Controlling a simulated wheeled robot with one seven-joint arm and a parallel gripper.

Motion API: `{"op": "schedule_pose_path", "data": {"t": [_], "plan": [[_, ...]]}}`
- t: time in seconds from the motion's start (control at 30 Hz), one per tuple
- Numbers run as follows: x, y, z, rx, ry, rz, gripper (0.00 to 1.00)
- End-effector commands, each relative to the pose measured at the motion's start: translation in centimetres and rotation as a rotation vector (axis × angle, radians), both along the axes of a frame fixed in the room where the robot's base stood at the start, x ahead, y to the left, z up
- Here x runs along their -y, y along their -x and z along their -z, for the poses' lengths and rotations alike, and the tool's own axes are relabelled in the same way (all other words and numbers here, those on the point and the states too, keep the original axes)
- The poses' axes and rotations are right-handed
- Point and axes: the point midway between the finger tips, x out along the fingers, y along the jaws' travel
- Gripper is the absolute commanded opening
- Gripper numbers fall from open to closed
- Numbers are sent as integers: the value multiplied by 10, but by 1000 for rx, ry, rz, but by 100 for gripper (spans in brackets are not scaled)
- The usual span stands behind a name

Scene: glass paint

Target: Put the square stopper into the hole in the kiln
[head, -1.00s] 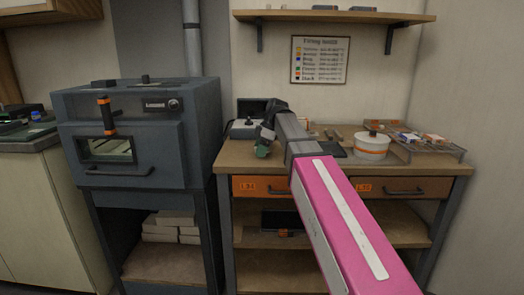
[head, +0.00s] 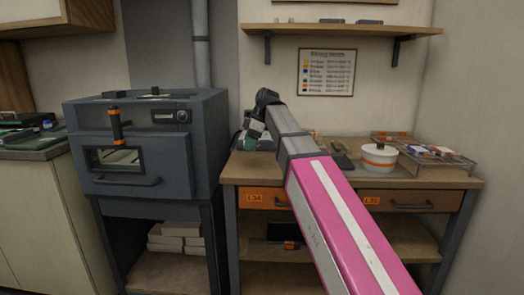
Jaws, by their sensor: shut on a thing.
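The blue-grey kiln (head: 145,145) stands at the left on a dark stand. On its top lie a flat dark piece (head: 112,94) and a second dark piece with a small knob (head: 155,94). I cannot make out a hole there. My gripper (head: 252,135) is above the back left of the workbench, right of the kiln and apart from it. It is shut on a small green piece (head: 256,128), too small and partly hidden to tell whether it is square. My pink and grey arm reaches in from the lower right.
The workbench (head: 325,172) has orange-labelled drawers. A white tub with an orange band (head: 380,158) and a wire tray (head: 462,165) stand on its right. A wall shelf (head: 340,31) hangs above. An orange-tipped handle (head: 115,124) sticks out of the kiln's front.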

Motion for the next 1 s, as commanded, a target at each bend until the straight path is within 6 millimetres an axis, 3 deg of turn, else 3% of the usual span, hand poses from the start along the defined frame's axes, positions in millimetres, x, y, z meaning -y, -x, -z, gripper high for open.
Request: {"op": "schedule_pose_path", "data": {"t": [0.1,0.3,1.0], "plan": [[-18,9,-12,0,0,-2,39],[-33,17,-23,0,0,-1,39],[-36,19,-54,0,0,1,39]]}}
